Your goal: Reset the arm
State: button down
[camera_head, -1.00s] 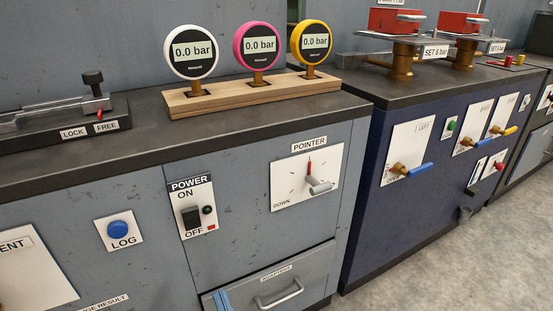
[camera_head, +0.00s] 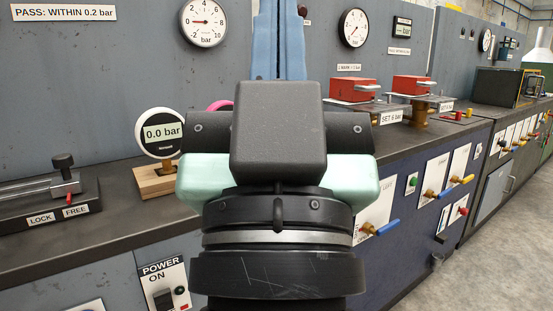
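My gripper (camera_head: 278,40) rises in the middle of the head view, seen from behind. Its two light blue fingers point up side by side, with only a thin dark line between them, so it looks shut. Nothing shows held in it. The dark wrist (camera_head: 277,130) with pale green sides fills the centre below. It hides most of the gauge stand (camera_head: 156,182), the pink gauge (camera_head: 220,105) except its top edge, and the bench front behind. The white gauge (camera_head: 162,133) reads 0.0 bar.
A clamp (camera_head: 64,185) with LOCK and FREE labels is on the bench at left. Red blocks (camera_head: 352,90) on fixtures stand on the bench at right. Dial gauges (camera_head: 203,22) hang on the back wall. Open floor (camera_head: 510,240) lies at lower right.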

notch_tip(320, 180, up, 39)
jog(key=p, duration=3.8)
jog(key=shift+s, duration=0.45)
jog(key=shift+a+f, duration=0.1)
